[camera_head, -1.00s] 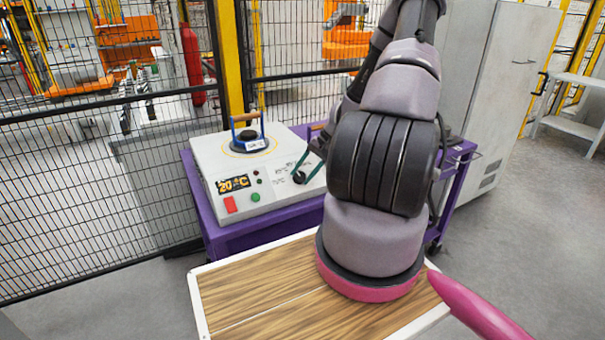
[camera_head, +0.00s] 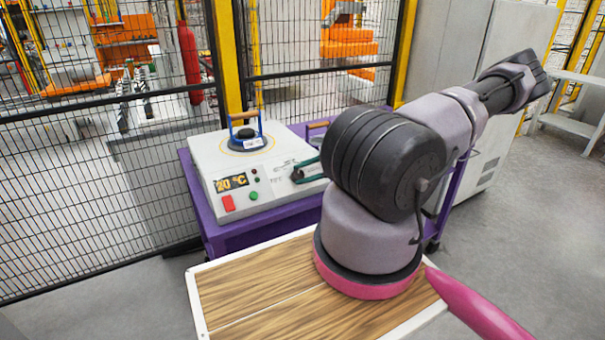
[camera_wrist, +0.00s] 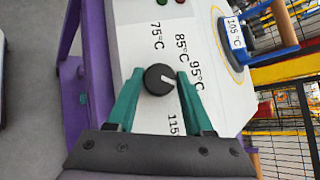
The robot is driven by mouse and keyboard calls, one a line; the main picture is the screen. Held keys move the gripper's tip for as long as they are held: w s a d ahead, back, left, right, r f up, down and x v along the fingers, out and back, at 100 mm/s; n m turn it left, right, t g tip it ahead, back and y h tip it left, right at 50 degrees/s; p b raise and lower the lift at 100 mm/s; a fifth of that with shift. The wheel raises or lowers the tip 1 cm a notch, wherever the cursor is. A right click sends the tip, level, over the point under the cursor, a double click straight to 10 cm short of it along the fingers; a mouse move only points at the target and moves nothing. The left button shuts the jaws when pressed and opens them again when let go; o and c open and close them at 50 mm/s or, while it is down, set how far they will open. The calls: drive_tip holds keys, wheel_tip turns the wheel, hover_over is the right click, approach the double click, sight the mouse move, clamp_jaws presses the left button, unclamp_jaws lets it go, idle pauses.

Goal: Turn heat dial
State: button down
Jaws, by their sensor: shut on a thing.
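The heat dial (camera_wrist: 160,79) is a round black knob with a white pointer mark, on a white panel with 75, 85, 95 and 115 labels around it. In the wrist view the mark points right, roughly toward the 95°C side. My gripper (camera_wrist: 160,76) has its green fingers on either side of the dial and is shut on it. In the head view my gripper (camera_head: 305,172) is at the right of the white heater box (camera_head: 215,165), partly hidden by my arm. The box's display (camera_head: 232,182) reads 20 °C.
A blue ring with a handle (camera_head: 246,132) sits on top of the box; its tag reads 105°C in the wrist view (camera_wrist: 236,32). Red (camera_head: 228,203) and green (camera_head: 253,195) buttons are on the front. The box stands on a purple cart (camera_head: 225,238) before a mesh fence.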

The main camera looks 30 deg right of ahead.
drive_tip(key=shift+m+t, duration=0.4)
drive_tip(key=shift+m, duration=0.3)
drive_tip(key=shift+c, duration=1.4)
unclamp_jaws()
drive_tip(key=v, duration=1)
drive_tip(key=shift+s+r, duration=0.2)
drive_tip(key=shift+s, duration=0.15)
drive_tip(key=shift+d, duration=0.15)
